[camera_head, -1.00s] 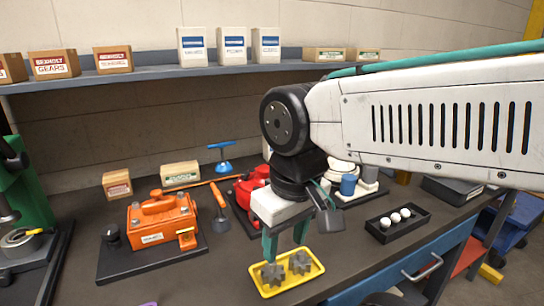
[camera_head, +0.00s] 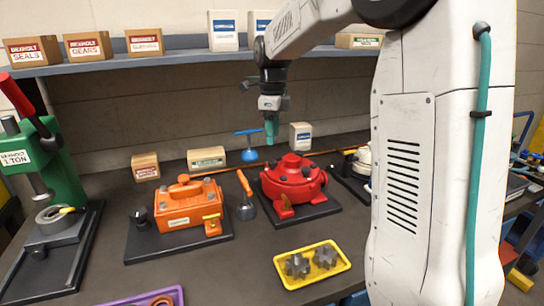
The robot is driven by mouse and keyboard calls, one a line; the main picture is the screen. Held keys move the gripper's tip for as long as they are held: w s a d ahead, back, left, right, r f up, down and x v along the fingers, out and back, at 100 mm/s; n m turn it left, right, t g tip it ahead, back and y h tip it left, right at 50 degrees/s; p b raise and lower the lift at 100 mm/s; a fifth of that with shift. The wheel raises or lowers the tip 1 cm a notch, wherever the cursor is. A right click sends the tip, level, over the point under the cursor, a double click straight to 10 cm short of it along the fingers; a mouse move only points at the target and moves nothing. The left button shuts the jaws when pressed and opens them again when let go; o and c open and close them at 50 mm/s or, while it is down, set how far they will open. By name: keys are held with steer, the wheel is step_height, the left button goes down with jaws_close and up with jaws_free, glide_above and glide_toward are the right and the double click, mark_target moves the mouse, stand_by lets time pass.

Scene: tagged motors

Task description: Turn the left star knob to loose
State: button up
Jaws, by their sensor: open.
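A red motor (camera_head: 292,178) stands on a dark base plate right of the middle, with small dark knobs or bolts on its top and sides. An orange motor (camera_head: 189,206) with a handle stands on another plate to the left, and a black knob (camera_head: 141,218) is at its left end. I cannot tell which of these is the left star knob. My gripper (camera_head: 271,131), with teal fingers, is open and points down. In the picture it is above and slightly left of the red motor, apart from it, with nothing visible between its fingers.
A yellow tray (camera_head: 312,281) with dark gears is in front of the red motor. A blue T-handled tool (camera_head: 249,147) stands behind. A green press (camera_head: 43,165) is at left. A shelf (camera_head: 177,57) with boxes runs above.

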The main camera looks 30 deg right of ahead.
mark_target(272, 161)
steer(key=shift+w+d+f+m, duration=0.2)
steer(key=shift+w+f+m, duration=0.1)
steer(key=shift+f, duration=0.35)
step_height(272, 161, down, 7)
steer(key=shift+r, duration=0.1)
steer(key=c, duration=1)
